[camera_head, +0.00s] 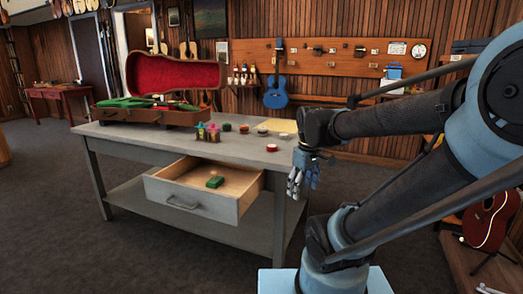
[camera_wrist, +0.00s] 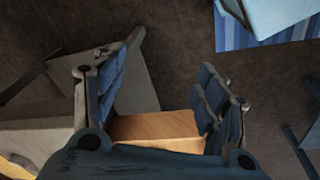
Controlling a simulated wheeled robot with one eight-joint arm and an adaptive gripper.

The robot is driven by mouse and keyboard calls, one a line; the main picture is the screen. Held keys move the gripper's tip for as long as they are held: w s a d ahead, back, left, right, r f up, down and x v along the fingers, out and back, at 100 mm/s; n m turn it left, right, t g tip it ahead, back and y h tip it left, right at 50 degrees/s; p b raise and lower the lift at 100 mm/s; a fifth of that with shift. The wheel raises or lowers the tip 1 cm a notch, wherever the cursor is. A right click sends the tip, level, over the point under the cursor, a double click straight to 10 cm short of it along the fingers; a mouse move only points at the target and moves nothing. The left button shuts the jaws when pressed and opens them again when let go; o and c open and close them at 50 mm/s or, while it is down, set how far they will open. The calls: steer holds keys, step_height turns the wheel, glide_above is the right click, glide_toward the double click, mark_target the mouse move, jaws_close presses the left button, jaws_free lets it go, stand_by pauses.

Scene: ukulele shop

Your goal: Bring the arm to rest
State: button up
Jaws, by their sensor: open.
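My gripper (camera_head: 302,182) hangs at the end of my arm, pointing down beside the right end of the grey workbench (camera_head: 150,139). In the wrist view my gripper (camera_wrist: 160,105) has its two fingers apart, with nothing held between them. The open drawer (camera_wrist: 157,128) shows below and behind the fingers in that view. In the head view my arm is bent, with its links reaching in from the right side.
The bench drawer (camera_head: 187,203) is pulled out and holds a small green object (camera_head: 215,182). An open red-lined case (camera_head: 172,75) and several small containers stand on the bench. A guitar (camera_head: 487,219) leans at right. The floor at left is clear.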

steer(key=s+d+f+m, duration=0.5)
steer(key=s+f+m, duration=0.1)
steer(key=s+m, duration=0.1)
steer(key=shift+s+f+m+t, duration=0.15)
steer(key=shift+s+m+t, duration=0.15)
steer(key=shift+m, duration=0.1)
steer(key=shift+w+f, duration=0.2)
steer(key=shift+w, duration=0.3)
